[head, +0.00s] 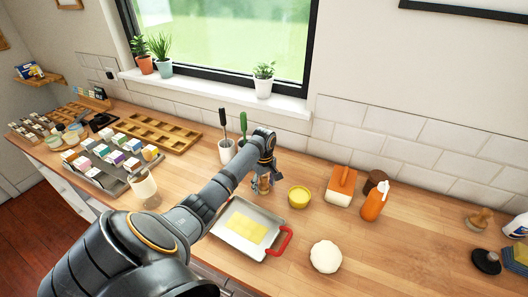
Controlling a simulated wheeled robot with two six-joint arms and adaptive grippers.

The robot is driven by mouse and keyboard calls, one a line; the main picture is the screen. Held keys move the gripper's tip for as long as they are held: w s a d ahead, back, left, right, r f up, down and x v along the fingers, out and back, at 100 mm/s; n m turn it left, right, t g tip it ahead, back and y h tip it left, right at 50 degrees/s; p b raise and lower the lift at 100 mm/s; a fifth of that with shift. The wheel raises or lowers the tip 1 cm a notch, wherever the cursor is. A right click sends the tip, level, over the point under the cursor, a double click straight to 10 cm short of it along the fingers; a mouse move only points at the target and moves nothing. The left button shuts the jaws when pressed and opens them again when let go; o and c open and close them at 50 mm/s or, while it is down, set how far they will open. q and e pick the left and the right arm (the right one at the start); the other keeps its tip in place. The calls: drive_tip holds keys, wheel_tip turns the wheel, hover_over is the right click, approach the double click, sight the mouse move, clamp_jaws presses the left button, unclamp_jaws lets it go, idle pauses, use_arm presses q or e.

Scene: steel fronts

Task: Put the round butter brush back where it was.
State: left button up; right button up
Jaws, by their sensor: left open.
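My left gripper (266,172) points down over the counter, its fingers apart around or just above a small brownish object (262,186). I cannot tell whether they touch it. I cannot make out a round brush head for certain. A dark-handled tool (223,121) stands upright in a white cup (227,151). A green-handled tool (243,124) stands just right of it, its lower part hidden by my left arm. A yellow tub (299,197) sits right of the gripper. A metal tray (236,245) with a yellow sheet and red handle lies in front. My right gripper is out of view.
A white-and-orange container (340,186), a brown pot (375,182) and an orange bottle (375,202) stand to the right. A pale dough ball (325,257) lies in front. A wooden-topped brush (479,219) stands far right. The counter between the ball and that brush is clear.

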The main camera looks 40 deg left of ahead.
use_arm(q)
wheel_tip(320, 180, up, 9)
drive_tip(key=shift+r+b, duration=0.15)
drive_tip(key=shift+b, duration=0.85)
drive_tip(key=shift+r+p, duration=0.65)
drive_tip(key=shift+r, duration=0.65)
